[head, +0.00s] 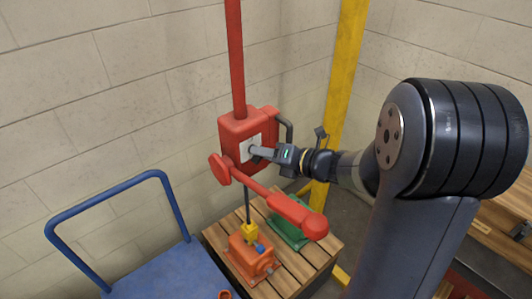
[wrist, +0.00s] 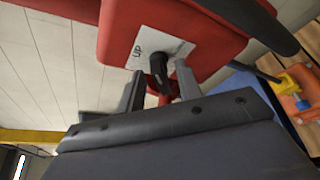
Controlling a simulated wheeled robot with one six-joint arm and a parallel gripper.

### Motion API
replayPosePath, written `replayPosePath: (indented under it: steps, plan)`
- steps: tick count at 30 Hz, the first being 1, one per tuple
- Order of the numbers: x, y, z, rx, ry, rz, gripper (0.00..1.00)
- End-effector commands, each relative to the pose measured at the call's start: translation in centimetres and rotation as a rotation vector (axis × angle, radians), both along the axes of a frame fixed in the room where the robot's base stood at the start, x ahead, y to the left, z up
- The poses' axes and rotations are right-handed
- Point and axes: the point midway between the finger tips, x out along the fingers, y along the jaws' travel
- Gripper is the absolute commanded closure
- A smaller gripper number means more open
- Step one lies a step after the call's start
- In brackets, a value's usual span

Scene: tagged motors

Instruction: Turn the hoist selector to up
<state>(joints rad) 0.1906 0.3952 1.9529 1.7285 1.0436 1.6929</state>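The hoist is a red box (head: 236,127) on a red pole. On its front is a white plate (head: 244,150), which also shows in the wrist view (wrist: 176,47) with the letters UP, seen sideways, at its left. A black selector knob (wrist: 154,68) stands out from the plate. Which setting it points to is not clear. My gripper (head: 253,153) is at the plate. In the wrist view my gripper (wrist: 160,84) is open, with a finger on each side of the knob and gaps visible. In the head view my gripper hides the knob.
A red arm (head: 292,211) juts out below the box. A yellow hook block (head: 249,232) hangs over an orange motor (head: 250,257), beside a green motor (head: 290,232) on a wooden pallet (head: 217,236). A blue cart (head: 165,275) stands left, a yellow post (head: 344,75) behind.

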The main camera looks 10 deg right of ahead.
Motion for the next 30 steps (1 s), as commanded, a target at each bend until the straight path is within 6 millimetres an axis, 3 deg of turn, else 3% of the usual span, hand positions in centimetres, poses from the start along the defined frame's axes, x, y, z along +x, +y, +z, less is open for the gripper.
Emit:
replayPosePath:
  steps: [6, 18, 30]
  plan:
    - [0.02, 0.01, -0.01, 0.000, 0.000, 0.000, 0.67]
    - [0.00, 0.00, -0.01, 0.001, 0.001, 0.000, 1.00]
    - [-0.04, 0.07, -0.02, -0.039, -0.027, 0.000, 1.00]
